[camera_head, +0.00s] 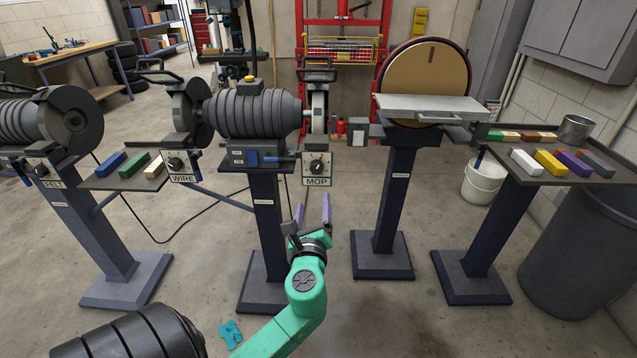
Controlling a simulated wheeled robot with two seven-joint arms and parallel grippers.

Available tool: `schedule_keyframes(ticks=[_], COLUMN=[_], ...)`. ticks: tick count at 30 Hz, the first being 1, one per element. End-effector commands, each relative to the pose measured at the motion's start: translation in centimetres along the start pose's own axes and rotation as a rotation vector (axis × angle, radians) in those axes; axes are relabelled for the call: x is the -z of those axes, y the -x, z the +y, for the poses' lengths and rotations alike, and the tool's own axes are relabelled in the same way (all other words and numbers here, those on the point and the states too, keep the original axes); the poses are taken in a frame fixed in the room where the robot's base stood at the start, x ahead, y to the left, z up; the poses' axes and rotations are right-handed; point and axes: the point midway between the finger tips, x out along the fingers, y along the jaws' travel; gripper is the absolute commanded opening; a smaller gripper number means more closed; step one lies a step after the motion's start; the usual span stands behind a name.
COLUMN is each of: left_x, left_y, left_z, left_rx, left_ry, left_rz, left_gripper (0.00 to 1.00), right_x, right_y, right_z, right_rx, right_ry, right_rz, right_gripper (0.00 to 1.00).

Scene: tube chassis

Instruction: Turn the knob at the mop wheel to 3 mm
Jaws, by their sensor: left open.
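The mop wheel (317,108) is a pale disc at the right end of the grey ribbed motor (252,112). Below it, a light plate marked MOP (317,181) carries a small dark round knob (317,166). The scale around the knob is too small to read, so I cannot tell its setting. My left gripper (312,200), on a green arm, has two purple fingers pointing up and spread apart with nothing between them. It shows just below the MOP plate in the picture, apart from the knob. My right gripper is not in view.
Plates marked WIRE (182,178) and BELT (54,184) with similar knobs are to the left. A disc sander (427,82) stands right of the mop wheel. A side tray (540,178) holds coloured bars. A white bucket (483,185) is on the floor. Pedestals stand on bare concrete.

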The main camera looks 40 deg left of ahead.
Motion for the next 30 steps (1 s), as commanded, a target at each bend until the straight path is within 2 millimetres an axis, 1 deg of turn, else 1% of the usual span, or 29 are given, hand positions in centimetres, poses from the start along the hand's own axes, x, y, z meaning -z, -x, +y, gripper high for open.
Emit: schedule_keyframes(ticks=[2, 5, 12, 15, 18, 22, 28, 29, 30], left_x=[-0.4, -0.6, -0.3, -0.3, -0.2, -0.1, -0.1, -0.1, -0.1], left_y=[-0.9, -3.0, -9.5, -11.9, -13.4, -14.3, -14.3, -14.3, -14.3], left_z=[-0.3, -0.3, -0.2, -0.2, -0.2, -0.1, -0.2, -0.2, -0.2], left_rx=[0.003, 0.002, 0.002, 0.001, 0.002, 0.001, 0.002, 0.002, 0.002], left_ry=[-0.006, -0.003, -0.002, -0.001, 0.001, 0.000, 0.001, 0.001, 0.001], left_rz=[-0.008, -0.008, -0.004, -0.004, -0.002, 0.000, 0.001, 0.001, 0.001], left_gripper=[0.76, 0.76, 0.76, 0.76, 0.76, 0.76, 0.76, 0.68, 0.53], right_x=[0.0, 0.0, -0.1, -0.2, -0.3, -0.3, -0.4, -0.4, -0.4], right_y=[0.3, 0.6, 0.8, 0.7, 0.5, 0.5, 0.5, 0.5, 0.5], right_z=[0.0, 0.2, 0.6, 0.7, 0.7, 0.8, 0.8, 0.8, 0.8], right_rx=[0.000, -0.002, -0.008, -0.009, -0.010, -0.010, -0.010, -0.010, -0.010], right_ry=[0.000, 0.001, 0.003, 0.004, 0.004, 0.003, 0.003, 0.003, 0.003], right_rz=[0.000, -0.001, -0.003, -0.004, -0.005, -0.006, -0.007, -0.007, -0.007], right_gripper=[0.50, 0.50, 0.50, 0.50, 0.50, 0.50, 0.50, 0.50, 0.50])
